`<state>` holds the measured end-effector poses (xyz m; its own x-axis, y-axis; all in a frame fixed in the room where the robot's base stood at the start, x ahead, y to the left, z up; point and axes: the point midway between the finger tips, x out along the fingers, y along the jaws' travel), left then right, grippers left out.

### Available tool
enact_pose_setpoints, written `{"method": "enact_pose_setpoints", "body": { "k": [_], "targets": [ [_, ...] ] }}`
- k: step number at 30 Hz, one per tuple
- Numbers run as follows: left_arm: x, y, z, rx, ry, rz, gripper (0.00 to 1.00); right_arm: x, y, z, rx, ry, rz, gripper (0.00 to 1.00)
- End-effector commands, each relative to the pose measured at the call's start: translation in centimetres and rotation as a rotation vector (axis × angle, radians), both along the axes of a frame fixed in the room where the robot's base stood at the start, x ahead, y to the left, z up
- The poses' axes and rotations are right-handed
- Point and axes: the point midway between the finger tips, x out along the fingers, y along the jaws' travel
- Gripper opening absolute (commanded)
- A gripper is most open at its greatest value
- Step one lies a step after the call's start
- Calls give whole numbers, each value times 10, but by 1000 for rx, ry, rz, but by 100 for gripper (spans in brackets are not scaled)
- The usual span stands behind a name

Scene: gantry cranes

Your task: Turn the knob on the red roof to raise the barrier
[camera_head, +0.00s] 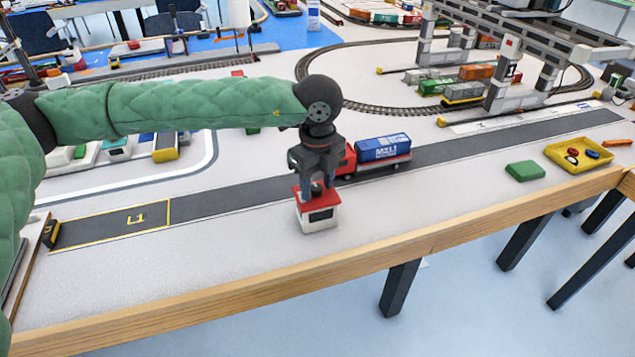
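A small white booth (320,222) with a red roof (333,194) stands near the front edge of the table, beside the dark road. A dark knob (317,188) sits on top of the roof. My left gripper (317,183) points down over the roof, with its fingers apart on either side of the knob. Whether the fingers touch the knob is too small to tell. I cannot make out a barrier clearly; the arm and gripper hide part of the road behind the booth. My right gripper is not in view.
A red truck with a blue container (383,148) stands on the road (225,194) just behind the gripper. A green block (525,170) and a yellow tray (567,165) lie at the right. Gantry cranes (505,60) and train tracks are farther back. The table front left of the booth is clear.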

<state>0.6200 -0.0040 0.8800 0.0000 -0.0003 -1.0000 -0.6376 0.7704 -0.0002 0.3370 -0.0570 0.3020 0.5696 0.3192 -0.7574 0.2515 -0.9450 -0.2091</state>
Motion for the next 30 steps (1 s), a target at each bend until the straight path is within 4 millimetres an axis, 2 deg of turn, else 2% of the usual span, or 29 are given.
{"method": "enact_pose_setpoints", "body": {
  "k": [7,15,21,30],
  "targets": [
    [0,0,12,0,0,0,45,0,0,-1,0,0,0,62],
    [1,0,53,-1,-2,0,45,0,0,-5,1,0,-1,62],
    [1,0,73,-1,-1,0,45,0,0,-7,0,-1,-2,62],
    [0,0,78,-1,1,0,45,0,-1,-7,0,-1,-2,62]
  ]
}}
